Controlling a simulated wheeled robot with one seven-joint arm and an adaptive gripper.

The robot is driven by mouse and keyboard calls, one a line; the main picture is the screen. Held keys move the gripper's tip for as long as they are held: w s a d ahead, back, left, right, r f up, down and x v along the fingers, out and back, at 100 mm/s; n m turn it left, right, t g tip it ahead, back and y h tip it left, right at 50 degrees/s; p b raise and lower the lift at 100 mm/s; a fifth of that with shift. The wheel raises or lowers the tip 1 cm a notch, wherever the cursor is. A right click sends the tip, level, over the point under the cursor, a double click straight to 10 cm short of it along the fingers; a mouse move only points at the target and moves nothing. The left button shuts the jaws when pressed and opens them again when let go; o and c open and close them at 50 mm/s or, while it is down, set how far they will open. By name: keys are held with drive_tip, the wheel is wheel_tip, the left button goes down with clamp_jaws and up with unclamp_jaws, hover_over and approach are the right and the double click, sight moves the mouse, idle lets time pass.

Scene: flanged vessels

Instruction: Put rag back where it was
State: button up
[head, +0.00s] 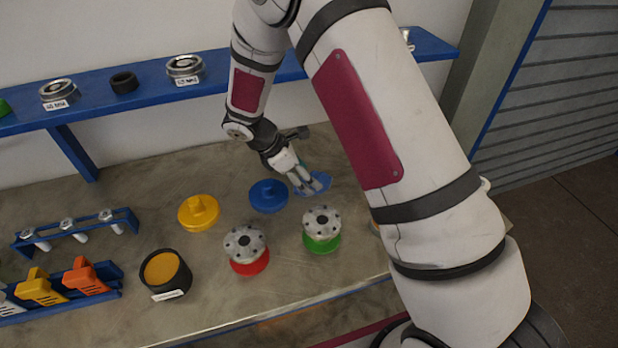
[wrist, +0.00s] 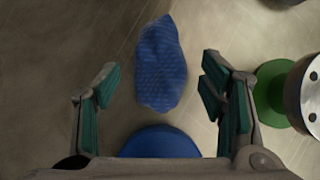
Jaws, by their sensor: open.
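The rag (wrist: 161,64) is a crumpled blue cloth lying on the bench top. In the wrist view it lies ahead of my gripper (wrist: 157,85), in line with the gap between the fingers. My gripper is open and nothing is between its fingers. In the head view my gripper (head: 309,187) is low over the bench, and the rag (head: 320,180) shows partly behind the fingers. I cannot tell whether the fingers touch the bench.
A blue disc (head: 268,195) lies just left of my gripper. A green-based flanged vessel (head: 321,230) and a red-based one (head: 246,250) stand in front. A yellow lid (head: 199,212) and a black cup (head: 166,274) are further left. A blue shelf (head: 220,78) runs behind.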

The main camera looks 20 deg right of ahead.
drive_tip(key=b+v, duration=0.1)
drive_tip(key=v, duration=0.9)
drive_tip(key=s+d+r+m+y, duration=0.1)
drive_tip(key=s+d+r+m, duration=0.25)
drive_tip(key=r, duration=0.45)
drive_tip(key=s+d+r+m+t+y, duration=0.1)
drive_tip(key=s+r+m+y, duration=0.1)
drive_tip(key=s+r+m, duration=0.2)
drive_tip(key=s+d+r+m+t+y, duration=0.1)
drive_tip(key=s+r+m, duration=0.3)
drive_tip(key=s, duration=0.7)
drive_tip(key=s+d+r+m+t+y, duration=0.2)
drive_tip(key=s+r+m+t, duration=0.1)
drive_tip(key=s+m, duration=0.3)
drive_tip(key=shift+s+r+y, duration=0.3)
drive_tip(key=shift+s+r, duration=0.3)
drive_tip(key=shift+s, duration=0.55)
drive_tip(key=shift+m, duration=0.25)
